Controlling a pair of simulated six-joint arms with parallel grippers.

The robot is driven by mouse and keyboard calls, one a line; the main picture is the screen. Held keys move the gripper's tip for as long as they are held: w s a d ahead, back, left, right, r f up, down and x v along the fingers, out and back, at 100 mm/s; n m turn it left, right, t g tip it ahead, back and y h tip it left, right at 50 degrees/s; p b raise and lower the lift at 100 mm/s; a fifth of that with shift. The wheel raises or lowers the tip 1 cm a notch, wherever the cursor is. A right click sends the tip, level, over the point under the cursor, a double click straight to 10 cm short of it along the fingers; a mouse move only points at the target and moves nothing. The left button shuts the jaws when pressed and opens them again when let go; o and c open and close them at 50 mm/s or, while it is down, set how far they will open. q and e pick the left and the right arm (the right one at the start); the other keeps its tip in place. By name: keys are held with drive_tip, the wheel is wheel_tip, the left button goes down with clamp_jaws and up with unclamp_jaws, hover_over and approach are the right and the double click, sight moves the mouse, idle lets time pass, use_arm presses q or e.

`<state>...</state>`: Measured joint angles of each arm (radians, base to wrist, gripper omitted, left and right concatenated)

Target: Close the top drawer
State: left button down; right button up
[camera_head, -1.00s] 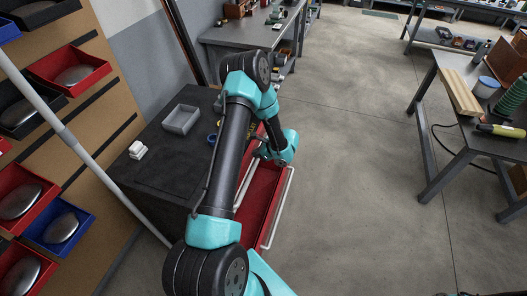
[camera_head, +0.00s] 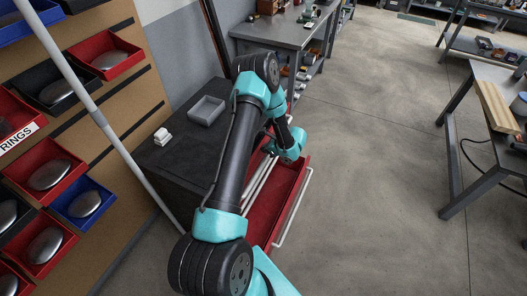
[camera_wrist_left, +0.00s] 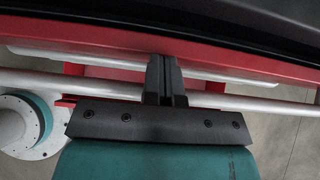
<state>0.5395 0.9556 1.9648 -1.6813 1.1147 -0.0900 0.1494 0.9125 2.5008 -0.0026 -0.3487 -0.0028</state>
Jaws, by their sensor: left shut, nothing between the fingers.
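A dark cabinet (camera_head: 187,152) stands left of my arm, with red drawers and pale bar handles on its right side. The top drawer's red front (camera_wrist_left: 90,49) lies close along the cabinet's dark top edge in the left wrist view. Its pale handle bar (camera_wrist_left: 250,103) runs across that view. My left gripper (camera_wrist_left: 165,66) is shut and empty, its fingertips at the red front by the handle; I cannot tell if they touch. In the head view, my left gripper (camera_head: 269,148) is partly hidden at the drawer side. My right gripper is not in view.
A lower red drawer (camera_head: 271,203) stands pulled out, its handle (camera_head: 294,208) over the floor. A grey tray (camera_head: 207,110) and white items (camera_head: 162,136) are on the cabinet. A bin rack (camera_head: 120,105) is at left. Open floor (camera_head: 370,170) lies right.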

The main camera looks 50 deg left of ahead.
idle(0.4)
use_arm(q)
drive_tip(key=shift+w+d+r, duration=0.25)
drive_tip(key=shift+d+r, duration=0.1)
drive_tip(key=shift+r, duration=0.05)
drive_tip(key=v, duration=0.8)
drive_tip(key=shift+d+r, duration=0.25)
drive_tip(key=shift+r, duration=0.05)
